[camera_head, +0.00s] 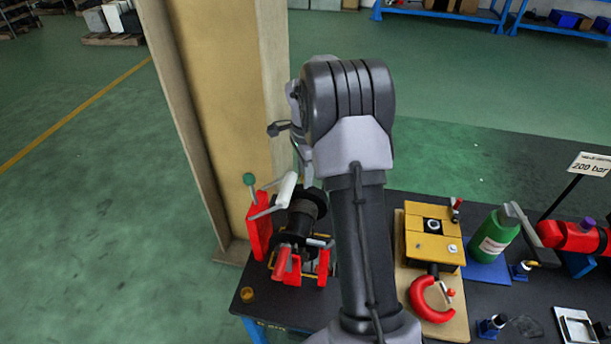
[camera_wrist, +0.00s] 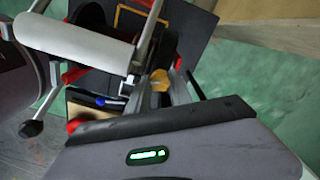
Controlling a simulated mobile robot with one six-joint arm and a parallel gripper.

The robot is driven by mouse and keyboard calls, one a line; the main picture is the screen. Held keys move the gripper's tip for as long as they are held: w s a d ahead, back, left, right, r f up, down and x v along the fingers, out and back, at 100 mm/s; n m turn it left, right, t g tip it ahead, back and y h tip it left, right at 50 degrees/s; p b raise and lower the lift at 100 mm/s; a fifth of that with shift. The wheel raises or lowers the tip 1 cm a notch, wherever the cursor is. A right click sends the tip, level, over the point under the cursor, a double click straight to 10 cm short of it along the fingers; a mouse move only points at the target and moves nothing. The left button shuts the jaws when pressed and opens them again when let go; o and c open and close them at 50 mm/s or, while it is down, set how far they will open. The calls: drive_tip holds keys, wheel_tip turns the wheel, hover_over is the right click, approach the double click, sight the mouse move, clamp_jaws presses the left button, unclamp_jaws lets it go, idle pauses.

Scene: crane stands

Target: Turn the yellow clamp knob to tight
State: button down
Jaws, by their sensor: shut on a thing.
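The yellow clamp knob (camera_wrist: 159,80) shows as a small yellow piece between my fingertips in the wrist view. My gripper (camera_wrist: 160,88) is shut on it, and the fingers cover part of the knob. I cannot make out any tight or loose mark. In the head view I cannot pick out the knob. My arm reaches over to the hand winch, and my fingertips cannot be made out there. The winch has a black drum (camera_head: 301,212), a red frame (camera_head: 259,226) and a white crank handle (camera_head: 287,190).
A tan column (camera_head: 225,110) stands behind the winch. To the right are a yellow-topped fixture (camera_head: 420,247), a red shackle (camera_head: 421,303) and a green bottle (camera_head: 496,232).

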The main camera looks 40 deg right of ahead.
drive_tip(key=shift+m, duration=0.8)
drive_tip(key=c, duration=1.1)
unclamp_jaws()
drive_tip(key=shift+c, duration=0.2)
wheel_tip(320, 180, up, 18)
drive_tip(key=p, duration=0.4)
drive_tip(key=shift+f, duration=0.25)
drive_tip(key=shift+a, duration=0.1)
